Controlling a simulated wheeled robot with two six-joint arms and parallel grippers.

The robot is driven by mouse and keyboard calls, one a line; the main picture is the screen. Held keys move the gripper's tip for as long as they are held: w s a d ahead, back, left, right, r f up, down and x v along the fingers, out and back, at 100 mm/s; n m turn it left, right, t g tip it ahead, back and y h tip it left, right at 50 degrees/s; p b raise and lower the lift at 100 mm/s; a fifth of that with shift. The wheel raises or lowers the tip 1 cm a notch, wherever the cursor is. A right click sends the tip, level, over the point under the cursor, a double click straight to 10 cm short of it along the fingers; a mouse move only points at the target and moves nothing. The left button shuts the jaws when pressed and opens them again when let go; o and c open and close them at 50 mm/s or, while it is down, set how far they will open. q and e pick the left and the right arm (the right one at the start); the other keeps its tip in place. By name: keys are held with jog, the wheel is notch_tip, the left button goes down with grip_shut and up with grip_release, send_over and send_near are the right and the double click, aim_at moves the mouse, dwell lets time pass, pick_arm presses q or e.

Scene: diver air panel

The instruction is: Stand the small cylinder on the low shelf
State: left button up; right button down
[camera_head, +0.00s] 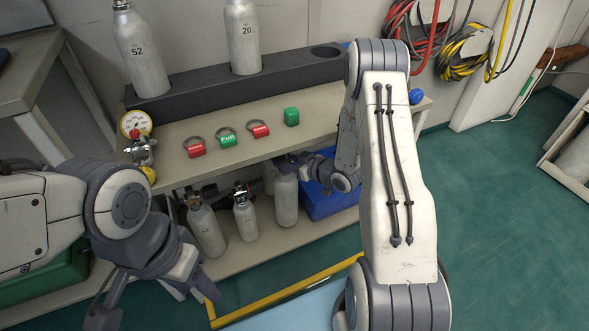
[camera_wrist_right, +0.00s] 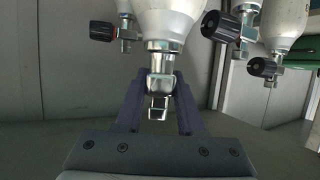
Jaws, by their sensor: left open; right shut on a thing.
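A small grey cylinder (camera_head: 286,202) is upright over the low shelf (camera_head: 262,255), below the bench top. I cannot tell whether its base touches the shelf. My right gripper (camera_head: 290,160) reaches in under the bench top from the right and is shut at its top. In the right wrist view, which looks upside down, the gripper fingers (camera_wrist_right: 160,85) close on the metal valve neck of the cylinder (camera_wrist_right: 165,18). My left gripper (camera_head: 155,303) is open and empty, in front of the shelf at lower left.
Grey cylinders with valves (camera_head: 206,230) (camera_head: 245,216) stand left of the held one, and another (camera_head: 268,178) is partly hidden behind. A blue crate (camera_head: 325,203) is close on its right.

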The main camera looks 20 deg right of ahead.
aim_at(286, 189)
jog(key=shift+w+a+r+b, duration=0.1)
jog(key=shift+w+a+b, duration=0.1)
jog(key=shift+w, duration=0.25)
jog(key=shift+w+a+b, duration=0.1)
jog(key=shift+w+a, duration=0.05)
jog(key=shift+w, duration=0.3)
jog(key=shift+f+b, duration=0.95)
jog(key=shift+f, duration=0.8)
jog(key=c, duration=0.9)
grip_release()
jog(key=shift+s+f, duration=0.15)
jog(key=shift+f, duration=0.05)
jog(key=o, duration=0.4)
